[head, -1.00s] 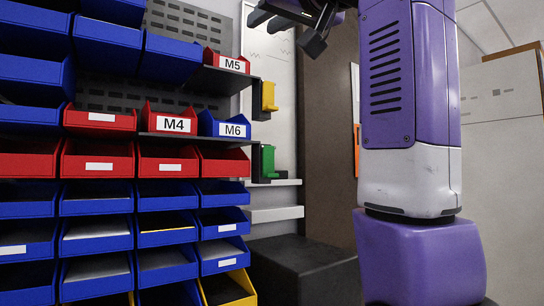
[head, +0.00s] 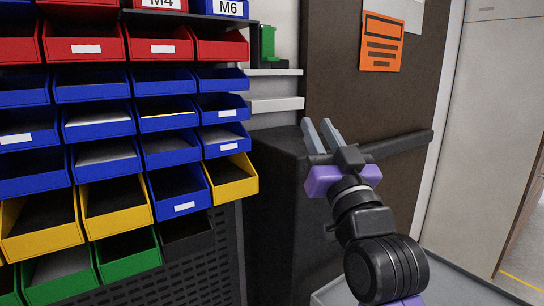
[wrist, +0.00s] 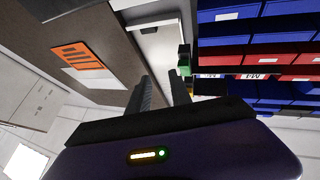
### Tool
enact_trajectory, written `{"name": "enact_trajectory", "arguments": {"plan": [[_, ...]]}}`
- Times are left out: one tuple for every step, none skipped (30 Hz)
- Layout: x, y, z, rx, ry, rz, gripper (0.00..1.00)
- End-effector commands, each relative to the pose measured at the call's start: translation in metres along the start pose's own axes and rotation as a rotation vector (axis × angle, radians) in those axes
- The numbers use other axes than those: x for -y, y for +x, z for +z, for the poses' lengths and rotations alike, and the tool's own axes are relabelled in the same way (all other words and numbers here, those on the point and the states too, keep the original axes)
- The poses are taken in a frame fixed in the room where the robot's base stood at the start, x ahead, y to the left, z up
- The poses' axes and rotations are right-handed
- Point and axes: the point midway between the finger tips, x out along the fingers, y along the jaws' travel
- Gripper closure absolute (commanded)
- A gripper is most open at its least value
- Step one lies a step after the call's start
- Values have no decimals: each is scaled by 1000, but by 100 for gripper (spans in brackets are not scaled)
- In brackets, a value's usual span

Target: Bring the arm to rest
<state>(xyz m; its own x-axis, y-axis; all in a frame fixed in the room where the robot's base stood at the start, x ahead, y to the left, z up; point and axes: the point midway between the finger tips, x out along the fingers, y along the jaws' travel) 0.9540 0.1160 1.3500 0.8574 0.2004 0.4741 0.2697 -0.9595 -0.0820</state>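My gripper (head: 321,136) is in the right half of the head view, raised and pointing up and away, in front of a dark door. Its two grey fingers stand apart with a gap between them and nothing in it. In the wrist view the fingers of my gripper (wrist: 160,92) also show spread and empty. My arm folds below it, with a dark round joint at the bottom of the head view.
A rack of blue bins (head: 96,122), red bins (head: 84,44) and yellow bins (head: 231,181) fills the left. A dark box (head: 275,165) stands beside it. An orange sign (head: 381,42) hangs on the dark door (head: 335,70) with a push bar (head: 405,146).

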Motion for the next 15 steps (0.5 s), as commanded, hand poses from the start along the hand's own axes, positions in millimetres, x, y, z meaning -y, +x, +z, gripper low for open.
{"name": "enact_trajectory", "arguments": {"plan": [[-6, -22, 20, 11, -6, 13, 75], [-9, -33, 27, 11, -10, 20, 75], [-13, -48, 38, 13, -15, 29, 75], [-15, -60, 45, 14, -19, 35, 75], [-18, -72, 52, 17, -23, 41, 75], [-20, -87, 60, 20, -28, 49, 75], [-23, -99, 66, 22, -32, 55, 75], [-25, -112, 72, 26, -36, 61, 75], [-28, -128, 80, 31, -42, 68, 75], [-30, -140, 84, 35, -47, 74, 75], [-31, -153, 89, 39, -51, 80, 75], [-33, -169, 96, 48, -56, 87, 75], [-34, -182, 99, 52, -60, 91, 75], [-36, -194, 103, 58, -64, 96, 75], [-37, -211, 108, 67, -69, 103, 75]]}}
